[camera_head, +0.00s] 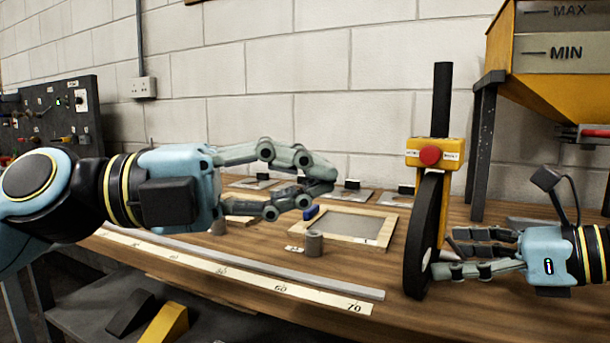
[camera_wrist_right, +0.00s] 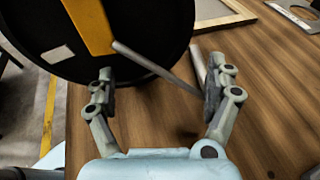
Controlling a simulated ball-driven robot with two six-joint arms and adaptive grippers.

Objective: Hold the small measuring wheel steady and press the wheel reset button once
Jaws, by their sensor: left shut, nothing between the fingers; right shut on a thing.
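The measuring wheel (camera_head: 419,235) stands upright at the table's front right, with a black disc, a yellow fork and a black handle (camera_head: 442,95). A yellow box (camera_head: 455,150) on it carries the red reset button (camera_head: 430,156). My right gripper (camera_head: 447,254) reaches in from the right, low beside the fork, and is shut on part of the measuring wheel. In the right wrist view the black disc (camera_wrist_right: 150,25) and a grey rod (camera_wrist_right: 150,65) show at the fingers; the exact contact is unclear. My left gripper (camera_head: 322,188) is shut and empty, left of the button and a little lower.
A yellow hopper (camera_head: 545,50) on dark legs stands at the back right. A wood-framed panel (camera_head: 350,225), a small grey cylinder (camera_head: 314,243) and a numbered scale strip (camera_head: 240,280) lie on the table. The space between my left gripper and the button looks clear.

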